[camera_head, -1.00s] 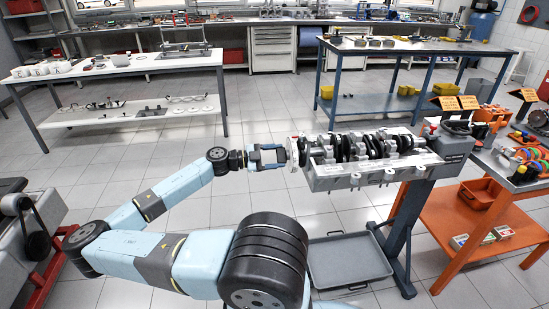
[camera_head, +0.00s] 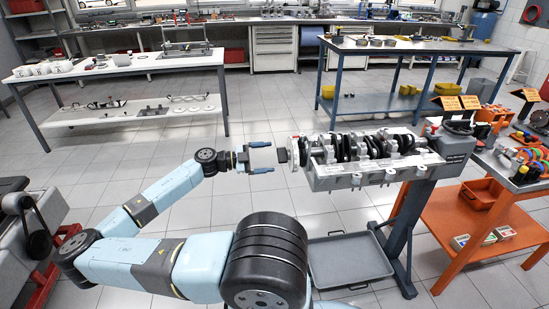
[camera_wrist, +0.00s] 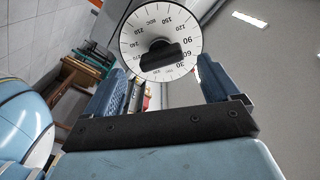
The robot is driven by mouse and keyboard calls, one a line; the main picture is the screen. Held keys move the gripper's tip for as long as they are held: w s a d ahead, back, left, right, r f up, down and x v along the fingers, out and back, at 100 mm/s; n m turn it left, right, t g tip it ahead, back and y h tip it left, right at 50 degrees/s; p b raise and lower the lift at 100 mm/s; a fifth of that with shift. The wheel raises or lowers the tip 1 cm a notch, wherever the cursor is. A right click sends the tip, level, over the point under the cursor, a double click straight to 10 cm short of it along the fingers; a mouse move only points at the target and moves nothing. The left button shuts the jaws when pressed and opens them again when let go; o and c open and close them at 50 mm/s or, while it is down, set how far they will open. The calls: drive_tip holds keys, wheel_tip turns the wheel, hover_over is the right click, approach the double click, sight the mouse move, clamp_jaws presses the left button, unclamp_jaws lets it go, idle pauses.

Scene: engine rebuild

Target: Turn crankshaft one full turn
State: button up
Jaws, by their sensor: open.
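The crankshaft (camera_head: 372,146) lies horizontally in a grey engine block (camera_head: 350,178) on a stand. At its left end is a white degree wheel (camera_head: 294,152) with a dark bar-shaped handle (camera_head: 282,156) at its centre. In the wrist view the wheel (camera_wrist: 152,22) shows its numbers, and the dark handle (camera_wrist: 160,56) lies nearly level, slightly tilted. My gripper (camera_head: 271,157) is open and empty, left of the handle and facing it. Its two blue fingers are apart, and in the wrist view the handle lies beyond the gap between them, clear of both.
A grey drip tray (camera_head: 348,260) is on the floor under the stand. An orange cart (camera_head: 478,232) stands to the right. A white table (camera_head: 115,65) and a blue-framed bench (camera_head: 400,47) stand behind. The floor left of the block is clear around my arm.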

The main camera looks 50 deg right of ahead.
sight(279, 156)
drive_tip(key=v, duration=0.9)
drive_tip(key=shift+w+a, duration=0.15)
drive_tip(key=shift+f, duration=0.1)
drive_tip(key=s+f+n+g+y, duration=0.25)
drive_tip(key=s+n, duration=0.35)
drive_tip(key=n, duration=1)
drive_tip(key=w+d+r+n+t+h, duration=0.1)
drive_tip(key=w+n, duration=0.2)
drive_tip(key=n, duration=0.8)
drive_tip(key=w+r+n+t+h, duration=0.2)
drive_tip(key=n, duration=0.9)
drive_tip(key=shift+g+y, duration=0.25)
drive_tip(key=x, duration=1.3)
drive_tip(key=shift+d+f, duration=0.15)
